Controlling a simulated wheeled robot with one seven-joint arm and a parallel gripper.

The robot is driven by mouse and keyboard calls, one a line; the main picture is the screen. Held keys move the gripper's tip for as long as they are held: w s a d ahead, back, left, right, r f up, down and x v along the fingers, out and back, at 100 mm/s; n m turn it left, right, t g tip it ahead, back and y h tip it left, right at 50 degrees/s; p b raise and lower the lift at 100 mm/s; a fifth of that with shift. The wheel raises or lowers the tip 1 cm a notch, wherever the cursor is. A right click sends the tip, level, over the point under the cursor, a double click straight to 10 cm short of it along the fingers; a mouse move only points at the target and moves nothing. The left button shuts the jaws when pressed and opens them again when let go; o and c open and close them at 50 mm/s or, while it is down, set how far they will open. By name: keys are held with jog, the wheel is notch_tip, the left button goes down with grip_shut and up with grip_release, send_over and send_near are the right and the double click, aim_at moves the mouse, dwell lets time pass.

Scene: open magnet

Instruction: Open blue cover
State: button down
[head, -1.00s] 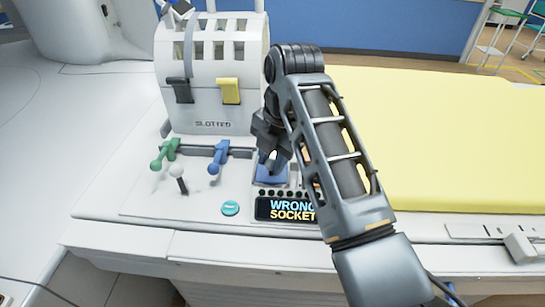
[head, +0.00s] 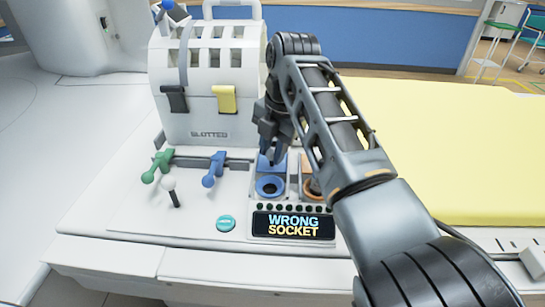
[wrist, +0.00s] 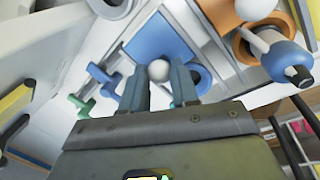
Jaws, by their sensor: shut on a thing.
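The blue cover (head: 278,168) stands raised behind a blue ring-shaped socket (head: 270,187) on the white console. In the wrist view, the cover (wrist: 160,38) is a flat blue plate with a white round knob (wrist: 158,71). The blue socket ring (wrist: 200,78) shows beside it, uncovered. My gripper (head: 268,157) is at the cover from above. In the wrist view, my gripper's two fingers (wrist: 158,85) are closed around the knob. My arm hides part of the console to the right.
An orange socket (head: 307,188) is right of the blue one. A display (head: 293,225) reads "WRONG SOCKET". A slotted white housing (head: 208,115) stands behind.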

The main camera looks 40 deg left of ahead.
aim_at(279, 168)
jog(key=c, duration=0.9)
grip_release()
jog(key=shift+o, duration=0.2)
notch_tip(279, 168, up, 8)
jog(key=d, duration=0.1)
jog(key=shift+d+f+b, duration=0.2)
jog(key=shift+d+b, duration=0.1)
jog(key=shift+b, duration=0.05)
